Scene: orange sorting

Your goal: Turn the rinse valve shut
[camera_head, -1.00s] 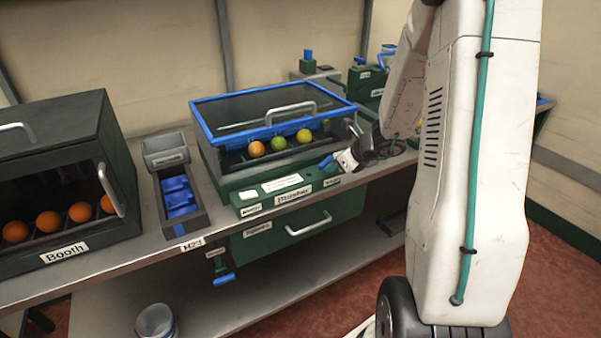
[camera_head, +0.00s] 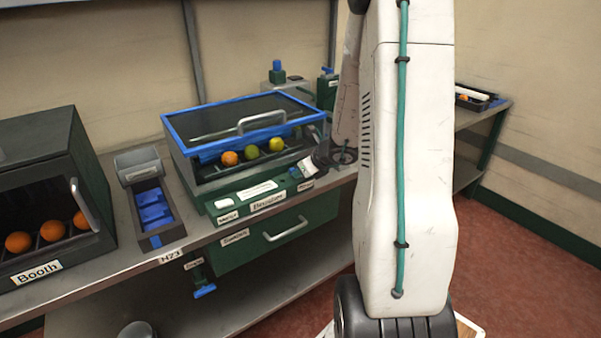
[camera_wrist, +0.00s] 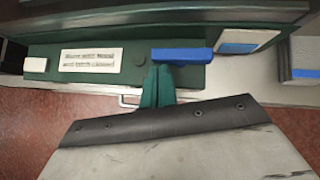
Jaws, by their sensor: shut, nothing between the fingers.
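In the wrist view a blue bar handle (camera_wrist: 182,54) lies crosswise on a dark green panel (camera_wrist: 105,84), beside a white placard. My gripper (camera_wrist: 158,74) is shut and empty, its green fingertips right at the handle's near side; I cannot tell whether they touch. In the head view my gripper (camera_head: 308,166) is at the right end of the panel below the lidded box, and a bit of blue (camera_head: 294,172) shows beside it. Another blue handle (camera_head: 204,291) hangs under the bench edge. The labels are too blurred to tell which handle is the rinse valve.
The booth (camera_head: 50,150) with oranges and a tray with blue blocks (camera_head: 165,238) stand left.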

